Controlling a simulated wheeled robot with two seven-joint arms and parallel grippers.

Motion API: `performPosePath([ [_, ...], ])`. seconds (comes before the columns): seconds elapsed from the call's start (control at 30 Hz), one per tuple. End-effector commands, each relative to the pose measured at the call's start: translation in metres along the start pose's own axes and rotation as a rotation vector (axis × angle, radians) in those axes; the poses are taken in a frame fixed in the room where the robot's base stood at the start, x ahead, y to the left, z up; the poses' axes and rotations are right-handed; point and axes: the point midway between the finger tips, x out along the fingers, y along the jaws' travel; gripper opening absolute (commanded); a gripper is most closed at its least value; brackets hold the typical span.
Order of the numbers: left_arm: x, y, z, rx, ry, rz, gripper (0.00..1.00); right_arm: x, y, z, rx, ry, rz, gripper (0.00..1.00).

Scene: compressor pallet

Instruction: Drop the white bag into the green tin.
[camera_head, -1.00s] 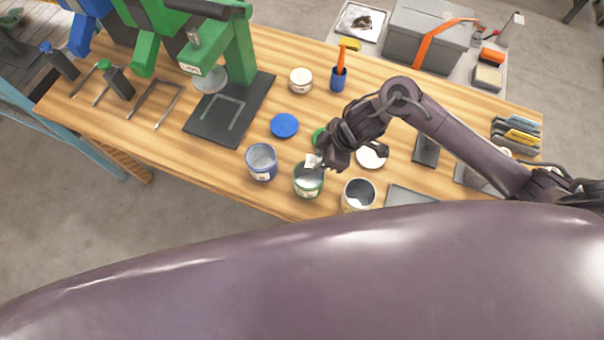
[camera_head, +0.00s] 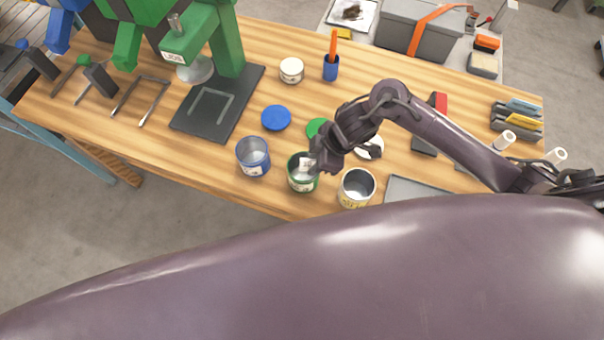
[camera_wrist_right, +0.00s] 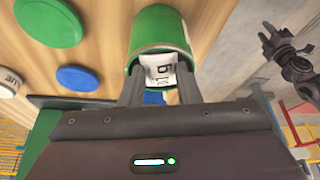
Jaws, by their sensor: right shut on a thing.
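The green tin (camera_head: 302,184) stands open near the front edge of the wooden bench, between the blue tin and a tin with a yellow-marked label. My right gripper (camera_head: 313,165) is shut on the small white bag (camera_head: 306,164) at the tin's mouth. In the right wrist view the printed white bag (camera_wrist_right: 161,70) is between the fingertips (camera_wrist_right: 158,82), over or just inside the green tin (camera_wrist_right: 160,28). The bag's lower part is hidden. A dark gripper, apparently my left one (camera_wrist_right: 290,58), shows at the right of the wrist view, away from the tins; its jaws are unclear.
The blue tin (camera_head: 253,160) stands close on the left and the yellow-marked tin (camera_head: 356,190) close on the right. A blue lid (camera_head: 276,118), a green lid (camera_head: 316,128) and a white lid (camera_head: 370,148) lie behind. A green press (camera_head: 222,45) stands further left.

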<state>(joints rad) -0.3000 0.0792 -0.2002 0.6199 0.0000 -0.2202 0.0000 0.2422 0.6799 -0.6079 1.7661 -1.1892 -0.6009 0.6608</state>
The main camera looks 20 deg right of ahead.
Motion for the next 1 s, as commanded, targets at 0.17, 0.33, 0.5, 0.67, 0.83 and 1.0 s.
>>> performPosePath([
  [0.17,0.000,0.000,0.000,0.000,0.000,0.000,0.36,0.000,0.000,0.000,0.000,0.000,0.000,0.47],
  [0.33,0.000,0.000,0.000,0.000,0.000,0.000,0.36,0.000,0.000,0.000,0.000,0.000,0.000,0.55],
  [0.5,0.000,0.000,0.000,0.000,0.000,0.000,0.36,-0.001,0.000,0.000,0.000,0.000,0.000,0.55],
  [0.67,0.000,0.000,0.000,0.000,0.000,0.000,0.36,-0.017,0.001,-0.001,-0.003,0.002,0.003,0.55],
  [0.83,0.001,0.000,0.000,0.000,0.000,0.000,0.36,-0.047,0.001,0.000,-0.003,0.001,0.004,0.55],
  [1.0,0.002,0.000,0.000,0.000,0.000,0.000,0.36,-0.070,0.001,0.000,-0.003,0.001,0.003,0.55],
])
